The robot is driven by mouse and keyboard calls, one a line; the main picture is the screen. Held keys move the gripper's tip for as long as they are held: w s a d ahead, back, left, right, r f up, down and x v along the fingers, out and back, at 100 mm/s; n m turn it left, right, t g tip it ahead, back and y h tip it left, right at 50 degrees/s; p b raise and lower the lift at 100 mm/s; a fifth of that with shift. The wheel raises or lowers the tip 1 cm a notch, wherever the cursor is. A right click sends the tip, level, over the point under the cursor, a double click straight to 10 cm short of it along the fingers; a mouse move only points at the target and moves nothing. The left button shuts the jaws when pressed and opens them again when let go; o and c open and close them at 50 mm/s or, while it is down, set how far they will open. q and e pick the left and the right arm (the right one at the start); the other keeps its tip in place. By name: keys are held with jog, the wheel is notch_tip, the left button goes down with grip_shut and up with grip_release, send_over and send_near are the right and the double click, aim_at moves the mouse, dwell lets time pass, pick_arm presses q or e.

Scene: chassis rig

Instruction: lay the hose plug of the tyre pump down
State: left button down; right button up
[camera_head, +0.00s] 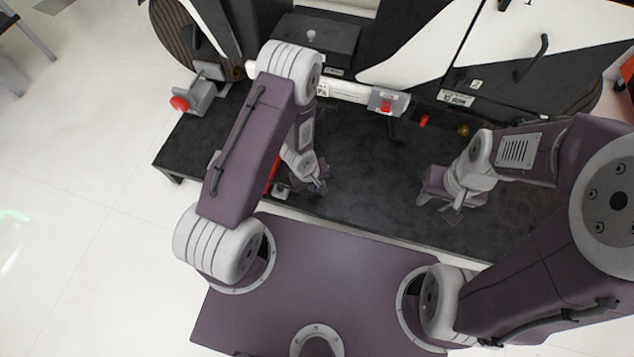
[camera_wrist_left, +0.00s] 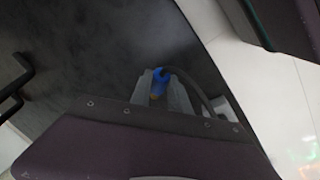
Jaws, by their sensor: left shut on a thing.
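The blue hose plug (camera_wrist_left: 161,77) sits between the fingers of my left gripper (camera_wrist_left: 163,88) in the left wrist view, and the gripper is shut on it. A dark hose (camera_wrist_left: 203,92) curves away from it to the right. In the head view my left gripper (camera_head: 319,186) is over the front part of the dark bench, and the plug is too small to make out there. A red part (camera_head: 272,176), perhaps of the tyre pump, shows beside my left arm, which hides most of it. My right gripper (camera_head: 438,208) is open and empty above the bench's right side.
The dark bench top (camera_head: 370,185) is clear between my grippers. A grey clamp with a red knob (camera_head: 180,103) stands at its left end. A grey block with a red button (camera_head: 386,104) and a black box (camera_head: 318,42) are at the back, by the white-and-black chassis panels.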

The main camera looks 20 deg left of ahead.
pick_arm(q)
jog(key=shift+f, duration=0.25)
jog(key=c, duration=1.2)
grip_release()
jog(key=shift+o, duration=0.2)
jog(key=p+v, duration=0.6)
jog(key=v, duration=0.3)
